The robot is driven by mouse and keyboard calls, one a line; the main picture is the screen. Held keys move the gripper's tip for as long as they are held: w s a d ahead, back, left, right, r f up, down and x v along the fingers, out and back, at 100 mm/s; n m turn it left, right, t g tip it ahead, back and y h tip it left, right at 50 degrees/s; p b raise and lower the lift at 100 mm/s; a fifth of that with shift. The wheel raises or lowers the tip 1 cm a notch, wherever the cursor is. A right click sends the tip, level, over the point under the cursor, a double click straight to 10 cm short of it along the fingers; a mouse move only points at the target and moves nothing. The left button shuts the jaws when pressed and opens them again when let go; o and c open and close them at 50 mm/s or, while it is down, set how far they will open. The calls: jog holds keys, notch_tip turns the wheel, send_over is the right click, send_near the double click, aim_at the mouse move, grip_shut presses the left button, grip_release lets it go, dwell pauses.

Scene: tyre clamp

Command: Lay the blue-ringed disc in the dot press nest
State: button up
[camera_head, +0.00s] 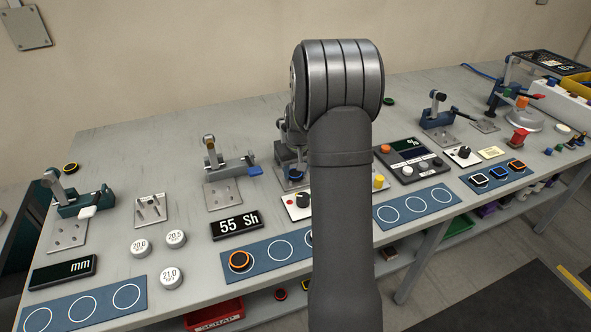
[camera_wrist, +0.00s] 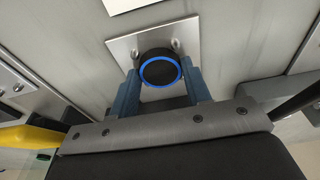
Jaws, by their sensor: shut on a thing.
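The blue-ringed disc (camera_wrist: 159,71) is black with a bright blue ring and sits between the two blue fingers of my gripper (camera_wrist: 160,75). The fingers are shut on its sides. Behind the disc in the wrist view is a pale metal plate (camera_wrist: 121,46) with bolt heads. Whether the disc touches the plate, I cannot tell. In the head view my arm covers much of the middle station, and a small dark, blue-edged shape (camera_head: 295,175) shows just left of it. I cannot make out the press nest; it is hidden by my arm or the disc.
A clamp (camera_head: 226,165) stands left of my arm, another (camera_head: 440,118) right of it. A control box with a red knob (camera_head: 302,200), a "55 Sh" display (camera_head: 237,224) and an orange-ringed disc (camera_head: 240,261) on a blue mat are near. A yellow part (camera_wrist: 28,135) shows in the wrist view.

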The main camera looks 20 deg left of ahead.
aim_at(295, 173)
jog(key=shift+f, duration=0.1)
jog(key=o, duration=1.1)
jog(key=shift+c, duration=0.2)
notch_tip(295, 173, up, 12)
jog(key=s+d, duration=0.1)
jog(key=shift+s+d, duration=0.15)
jog(key=f, duration=0.4)
jog(key=w+a+f, duration=0.1)
jog(key=f, duration=0.6)
jog(key=shift+w+a+f, duration=0.15)
jog(key=shift+w+f, duration=0.05)
jog(key=shift+f, duration=0.1)
jog(key=shift+r, duration=1.65)
